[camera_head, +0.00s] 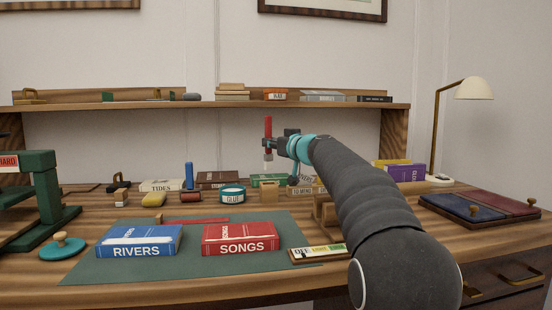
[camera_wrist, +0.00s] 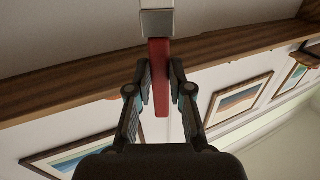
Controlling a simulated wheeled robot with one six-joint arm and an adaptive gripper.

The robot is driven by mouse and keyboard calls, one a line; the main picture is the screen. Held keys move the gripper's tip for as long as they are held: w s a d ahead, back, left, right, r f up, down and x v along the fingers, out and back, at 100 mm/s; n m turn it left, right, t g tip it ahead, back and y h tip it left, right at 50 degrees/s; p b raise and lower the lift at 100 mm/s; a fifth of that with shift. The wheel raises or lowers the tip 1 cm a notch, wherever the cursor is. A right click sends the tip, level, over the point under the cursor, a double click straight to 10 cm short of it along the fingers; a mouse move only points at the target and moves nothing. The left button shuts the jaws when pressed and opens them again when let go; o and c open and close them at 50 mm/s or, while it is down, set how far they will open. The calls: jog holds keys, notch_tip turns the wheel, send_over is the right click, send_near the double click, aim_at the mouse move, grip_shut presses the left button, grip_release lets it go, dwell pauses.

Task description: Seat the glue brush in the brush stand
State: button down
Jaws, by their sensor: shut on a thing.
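The glue brush (camera_head: 268,127) has a red handle and is upright above the back of the desk, its pale bristle end pointing down. My gripper (camera_head: 270,143) is shut on the red handle. In the wrist view, my gripper's fingers (camera_wrist: 160,82) close on both sides of the red handle (camera_wrist: 159,60), and the brush's metal band (camera_wrist: 157,22) shows at the top edge. A small tan wooden block (camera_head: 268,192), which looks like the brush stand, is on the desk below the brush, apart from it. Its opening cannot be made out.
A teal glue pot (camera_head: 232,194) stands left of the block. An upright blue object (camera_head: 189,176) is further left. A green box (camera_head: 268,180) lies behind the block. Blue (camera_head: 139,241) and red (camera_head: 240,239) books lie on a green mat (camera_head: 200,268). A shelf (camera_head: 230,104) runs behind.

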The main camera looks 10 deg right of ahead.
aim_at(270, 156)
jog(key=shift+f+b, duration=0.6)
jog(key=shift+f, duration=1.4)
jog(key=shift+f, duration=0.2)
jog(key=c, duration=1.1)
grip_release()
jog(key=shift+o, duration=0.2)
jog(key=shift+r, duration=0.1)
